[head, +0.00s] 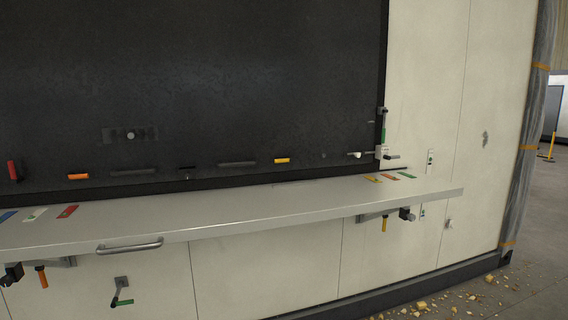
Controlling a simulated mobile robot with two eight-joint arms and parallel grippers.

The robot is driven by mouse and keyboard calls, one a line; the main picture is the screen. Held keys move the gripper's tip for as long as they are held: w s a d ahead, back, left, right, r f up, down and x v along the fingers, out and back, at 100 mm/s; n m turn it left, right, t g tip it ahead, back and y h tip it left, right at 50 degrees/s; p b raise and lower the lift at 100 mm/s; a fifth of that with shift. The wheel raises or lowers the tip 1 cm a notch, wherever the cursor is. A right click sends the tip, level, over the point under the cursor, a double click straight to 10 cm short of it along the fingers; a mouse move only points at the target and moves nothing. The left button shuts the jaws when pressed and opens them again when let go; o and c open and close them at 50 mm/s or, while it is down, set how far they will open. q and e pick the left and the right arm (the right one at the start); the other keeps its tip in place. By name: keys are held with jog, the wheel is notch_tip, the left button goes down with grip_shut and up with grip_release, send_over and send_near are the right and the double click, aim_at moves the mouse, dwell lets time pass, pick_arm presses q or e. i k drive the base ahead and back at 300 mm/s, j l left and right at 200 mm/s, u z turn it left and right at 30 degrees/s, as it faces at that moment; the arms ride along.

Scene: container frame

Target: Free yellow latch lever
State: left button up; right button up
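A yellow handle (282,160) sits low on the dark panel, right of centre. Another yellow lever (386,224) hangs down below the right end of the grey shelf, next to a black block (406,214). I cannot tell which of these is the yellow latch lever. Neither of my grippers is in view.
The grey shelf (200,216) juts out below the dark panel (210,80), with a bar handle (130,246) on its front. A green-tipped lever (122,302) is on the wall below. Yellowish debris (422,304) lies on the floor at right.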

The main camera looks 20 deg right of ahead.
aim_at(289, 159)
jog(key=i+l+u, duration=0.1)
jog(key=i+l, duration=0.25)
jog(key=i+l+u, duration=0.1)
jog(key=i+l, duration=0.2)
jog(key=l, duration=0.25)
